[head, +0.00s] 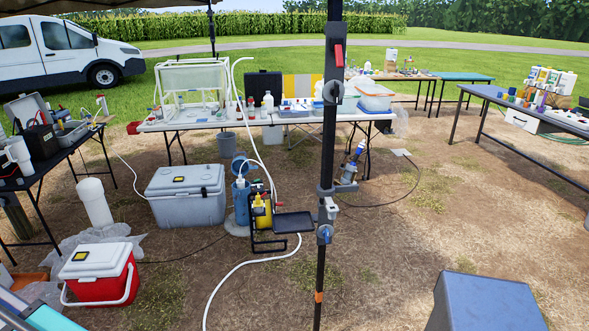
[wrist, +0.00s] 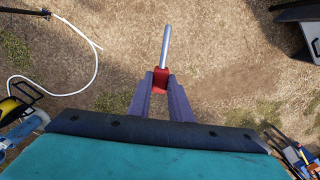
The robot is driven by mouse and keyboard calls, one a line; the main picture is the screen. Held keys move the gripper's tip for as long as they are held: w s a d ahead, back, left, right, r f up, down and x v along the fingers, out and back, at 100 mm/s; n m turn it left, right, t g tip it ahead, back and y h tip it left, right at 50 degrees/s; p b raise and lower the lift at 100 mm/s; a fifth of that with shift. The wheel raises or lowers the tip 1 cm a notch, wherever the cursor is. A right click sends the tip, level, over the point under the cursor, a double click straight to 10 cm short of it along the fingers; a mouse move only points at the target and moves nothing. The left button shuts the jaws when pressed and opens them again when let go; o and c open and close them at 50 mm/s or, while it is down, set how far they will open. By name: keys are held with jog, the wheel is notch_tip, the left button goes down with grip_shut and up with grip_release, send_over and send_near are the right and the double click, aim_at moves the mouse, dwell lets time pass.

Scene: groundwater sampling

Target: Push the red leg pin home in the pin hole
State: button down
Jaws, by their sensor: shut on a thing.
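In the wrist view my gripper (wrist: 161,84) is shut on the red head of the leg pin (wrist: 161,77). The pin's straight grey shaft (wrist: 166,45) sticks out beyond the fingertips, with bare ground behind it and no leg around it. In the head view a dark upright leg (head: 328,120) stands in front of me, with grey brackets (head: 327,205) and a red piece (head: 339,55) near its top. I cannot make out the pin hole. My gripper does not show clearly in the head view.
A white hose (head: 240,268) curves over the ground beside a yellow reel (head: 262,213). A grey cooler (head: 187,196) and a red cooler (head: 100,272) stand at left. Tables line the back and right (head: 530,115). Dry ground right of the leg is mostly clear.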

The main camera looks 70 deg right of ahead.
jog(key=shift+d, duration=0.15)
jog(key=s+d+m+t+h, duration=0.3)
jog(key=d+m, duration=0.4)
jog(key=d, duration=1.7)
jog(key=s+d+r+m+g+h, duration=0.15)
jog(key=s+d, duration=0.25)
jog(key=d, duration=0.4)
jog(key=s+d+r+m+g+h+p, duration=0.1)
jog(key=s+d+m+h, duration=0.2)
jog(key=d, duration=0.4)
jog(key=s+d+r+m+g+h, duration=0.1)
jog(key=s+d+m, duration=0.2)
jog(key=s+d, duration=0.4)
jog(key=s+d+r+m+g+h, duration=0.1)
jog(key=s+d+r+m+g, duration=0.25)
jog(key=s+d, duration=0.5)
jog(key=s+d+r+m+g+h, duration=0.1)
jog(key=s+d+r+m+g, duration=0.3)
jog(key=s+d, duration=0.45)
jog(key=s+d+r+m+g+y, duration=0.1)
jog(key=s+d+r+g, duration=0.2)
jog(key=s, duration=0.8)
jog(key=s+d+r+m+g+y+p, duration=0.1)
jog(key=s+d+r+g, duration=0.3)
jog(key=s, duration=0.8)
jog(key=shift+r+m+g+y, duration=0.35)
jog(key=shift+r+m+g, duration=0.15)
jog(key=shift+m, duration=0.1)
